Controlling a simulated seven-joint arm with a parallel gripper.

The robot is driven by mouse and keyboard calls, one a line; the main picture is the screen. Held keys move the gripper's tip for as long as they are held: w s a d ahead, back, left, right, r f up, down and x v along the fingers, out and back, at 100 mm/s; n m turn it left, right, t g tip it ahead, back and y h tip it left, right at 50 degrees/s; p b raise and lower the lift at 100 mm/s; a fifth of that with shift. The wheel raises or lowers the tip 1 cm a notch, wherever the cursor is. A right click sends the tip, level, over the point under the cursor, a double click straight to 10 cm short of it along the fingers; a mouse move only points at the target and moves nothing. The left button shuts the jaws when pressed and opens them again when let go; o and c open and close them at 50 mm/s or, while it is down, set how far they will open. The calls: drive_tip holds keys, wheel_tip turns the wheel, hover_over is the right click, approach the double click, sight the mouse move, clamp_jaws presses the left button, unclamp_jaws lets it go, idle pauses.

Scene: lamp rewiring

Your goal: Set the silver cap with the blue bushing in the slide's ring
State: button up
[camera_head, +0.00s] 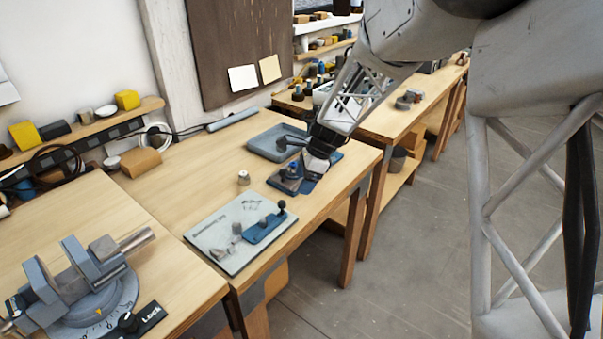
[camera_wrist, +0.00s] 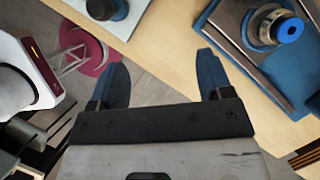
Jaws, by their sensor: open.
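The slide is a blue base with silver rails (camera_wrist: 225,22), at the top right of the wrist view; it also shows in the head view (camera_head: 284,185). A silver round part with a blue ring-shaped top and dark centre, seemingly the cap with the blue bushing (camera_wrist: 288,31), stands over the slide's silver ring. I cannot tell if it is fully seated. My gripper (camera_wrist: 162,76) is open and empty, its blue fingers apart from the cap and pointing past the table edge. In the head view my gripper (camera_head: 316,166) is just right of the slide.
A pale board (camera_head: 213,235) with a blue plate and black knob (camera_head: 281,205) lies nearer the front. A small pale cylinder (camera_head: 243,178) stands left of the slide. A grey tray (camera_head: 262,149) lies behind. A vise (camera_head: 88,280) is at the front left.

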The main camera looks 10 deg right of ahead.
drive_tip(key=shift+s+d+r, duration=0.1)
drive_tip(key=shift+s, duration=0.8)
drive_tip(key=shift+r, duration=0.1)
drive_tip(key=a+v, duration=0.1)
drive_tip(key=v, duration=0.7)
drive_tip(key=shift+r, duration=0.45)
drive_tip(key=shift+s+d, duration=0.1)
drive_tip(key=s+d+r+n+t+h, duration=0.1)
drive_tip(key=s+d+r+n+h, duration=0.1)
drive_tip(key=s+n, duration=0.7)
drive_tip(key=s+d+r+n+t+h, duration=0.1)
drive_tip(key=s+d+r+n, duration=0.3)
drive_tip(key=s, duration=2.2)
drive_tip(key=n+h, duration=0.1)
drive_tip(key=n, duration=0.3)
drive_tip(key=shift+s+n+t+h, duration=0.3)
drive_tip(key=shift+n+h, duration=0.1)
